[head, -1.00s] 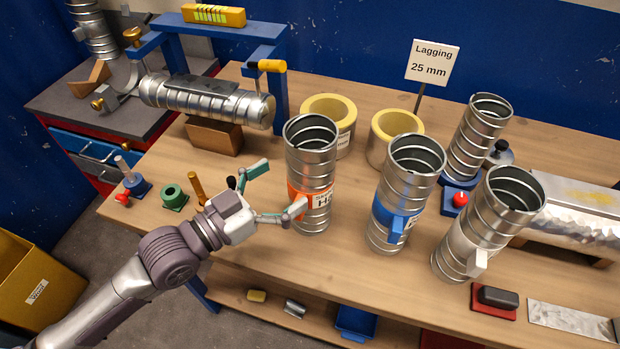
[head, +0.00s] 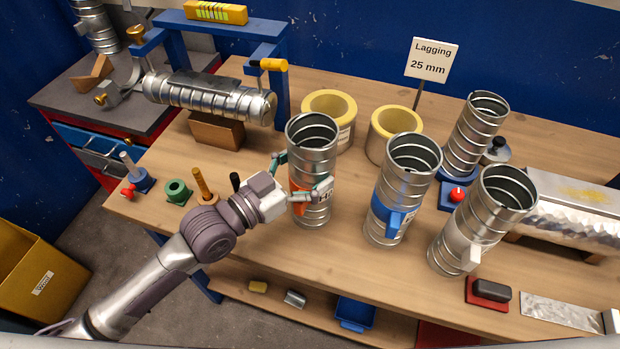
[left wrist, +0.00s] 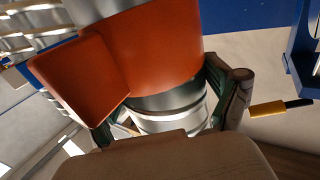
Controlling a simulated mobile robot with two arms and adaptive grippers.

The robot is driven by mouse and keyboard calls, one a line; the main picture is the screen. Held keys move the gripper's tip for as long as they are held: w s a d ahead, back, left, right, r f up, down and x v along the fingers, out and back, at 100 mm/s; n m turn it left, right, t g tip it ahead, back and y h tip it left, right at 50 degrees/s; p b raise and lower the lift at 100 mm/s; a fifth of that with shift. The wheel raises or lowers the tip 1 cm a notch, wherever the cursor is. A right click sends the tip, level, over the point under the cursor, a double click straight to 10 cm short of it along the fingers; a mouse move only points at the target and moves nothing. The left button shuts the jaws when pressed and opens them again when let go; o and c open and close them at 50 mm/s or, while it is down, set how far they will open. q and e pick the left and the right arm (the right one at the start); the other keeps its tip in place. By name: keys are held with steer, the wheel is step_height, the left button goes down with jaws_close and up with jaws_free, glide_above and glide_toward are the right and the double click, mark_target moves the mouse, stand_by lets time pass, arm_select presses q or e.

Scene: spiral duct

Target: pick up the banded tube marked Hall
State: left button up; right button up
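The banded tube marked Hall (head: 313,150) is a ribbed metal duct standing upright on the bench, with an orange band (left wrist: 165,50) and a white label starting "Ha", partly covered by a finger. My left gripper (head: 303,175) is at band height, with one finger at the tube's far left side and the other across its front. In the left wrist view the green-padded fingers (left wrist: 165,105) stand on either side of the tube, still spread. The orange tab covers part of one finger, so contact there is hidden. My right gripper is in neither view.
A blue-banded tube (head: 403,180) and a white-banded tube (head: 485,215) stand to the right. Two yellow-lined rings (head: 329,106) sit close behind the tube. A horizontal duct (head: 210,95) lies under a blue frame at the left. Small pegs stand at the left bench edge.

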arm_select(q)
steer(key=c, duration=0.3)
steer(key=shift+r, duration=0.1)
steer(key=shift+c, duration=0.2)
